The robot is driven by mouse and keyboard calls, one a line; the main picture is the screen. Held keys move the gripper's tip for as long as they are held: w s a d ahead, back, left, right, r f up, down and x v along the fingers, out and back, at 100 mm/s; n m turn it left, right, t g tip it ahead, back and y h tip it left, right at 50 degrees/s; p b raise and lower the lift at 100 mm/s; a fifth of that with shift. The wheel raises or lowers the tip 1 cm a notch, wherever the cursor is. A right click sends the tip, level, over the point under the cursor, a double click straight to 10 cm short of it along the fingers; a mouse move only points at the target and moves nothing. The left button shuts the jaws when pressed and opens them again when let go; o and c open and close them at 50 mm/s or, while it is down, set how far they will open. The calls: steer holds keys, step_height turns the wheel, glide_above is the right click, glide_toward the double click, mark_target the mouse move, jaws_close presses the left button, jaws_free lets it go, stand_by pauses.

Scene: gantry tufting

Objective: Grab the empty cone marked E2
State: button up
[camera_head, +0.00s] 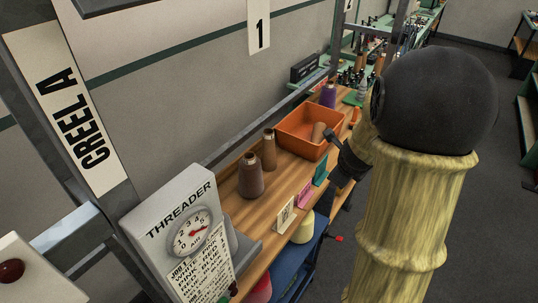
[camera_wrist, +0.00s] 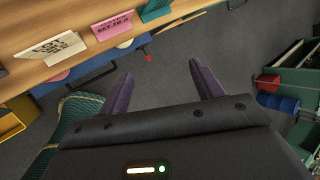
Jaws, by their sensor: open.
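Several thread cones stand on the wooden bench in the head view. A mauve-brown cone (camera_head: 251,176) is nearest, with a bare tan-brown cone (camera_head: 268,151) just behind it. Another tan cone (camera_head: 318,132) lies tilted in the orange bin (camera_head: 291,143). A purple cone (camera_head: 328,95) stands beyond the bin. I cannot read an E2 mark on any of them. My gripper is at the bench's front edge, right of the bin. In the wrist view my gripper (camera_wrist: 160,75) is open and empty, its purple fingers over the floor.
A threader box (camera_head: 185,225) with a dial stands at the near end of the bench. White (camera_head: 285,215), pink (camera_head: 305,194) and green (camera_head: 321,172) cards line the front edge. Grey floor (camera_wrist: 180,65) is clear below my fingers. A green cabinet (camera_wrist: 300,75) stands right.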

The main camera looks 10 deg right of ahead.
steer(key=s+a+f+n+g+y+b, duration=0.1)
steer(key=s+a+n, duration=0.6)
steer(key=n, duration=0.7)
steer(key=s+a+f+n+g+y+b, duration=0.1)
steer(key=s+a+n, duration=0.6)
steer(key=n, duration=0.7)
steer(key=shift+a+f+n+g, duration=0.4)
steer(key=shift+a+f+g, duration=0.5)
steer(key=shift+f, duration=0.4)
